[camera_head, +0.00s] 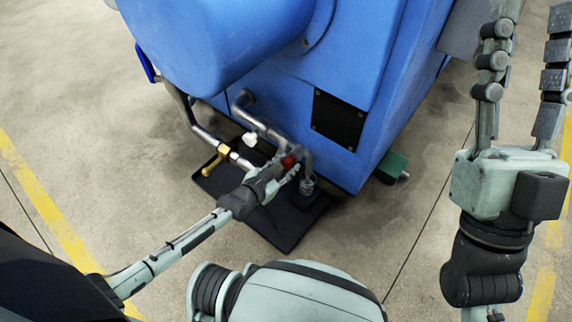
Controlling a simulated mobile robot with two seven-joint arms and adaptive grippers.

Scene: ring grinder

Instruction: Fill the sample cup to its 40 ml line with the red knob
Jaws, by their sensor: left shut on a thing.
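The red knob (288,161) shows as a small red patch on the pipework low on the blue machine, partly covered by my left gripper. My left gripper (285,168) reaches in from the lower left and is shut on the red knob. A small greyish cup (308,186), seemingly the sample cup, stands on the black tray (287,232) below a downturned grey pipe. Its 40 ml line and the liquid level are too small to make out. My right gripper (524,70) is raised at the right, open and empty, away from the machine.
The blue machine (270,120) fills the top middle. A blue lever (145,63) is at upper left. A green block (392,167) sits at the machine's right. The floor at right is clear.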

